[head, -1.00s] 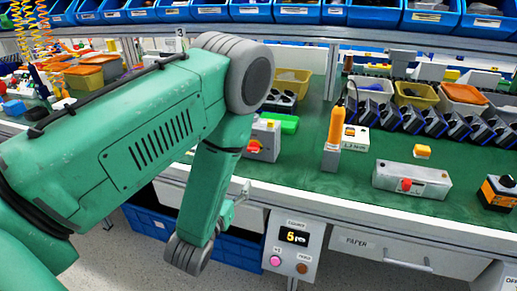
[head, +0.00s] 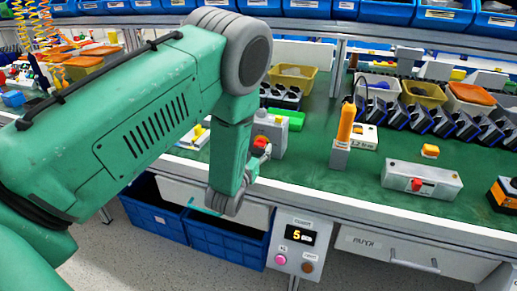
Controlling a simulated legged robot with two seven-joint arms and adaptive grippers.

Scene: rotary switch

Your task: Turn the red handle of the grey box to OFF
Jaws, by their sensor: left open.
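The grey box (head: 277,134) stands on the green bench top near its front edge, left of centre. Its red handle (head: 261,143) is on the front face, partly hidden by my left arm. The handle's exact angle and any markings are too small to read. My left gripper (head: 254,167) is in front of and just below the handle, mostly hidden behind my wrist. It is open, and I cannot tell whether it touches the handle. My right gripper is out of view.
A long grey box with a red knob (head: 422,180) lies at the right. An orange tool (head: 345,125) stands upright between the boxes. A green item (head: 292,119) lies behind the grey box. Blue crates (head: 228,244) stand under the bench. The bench between has free room.

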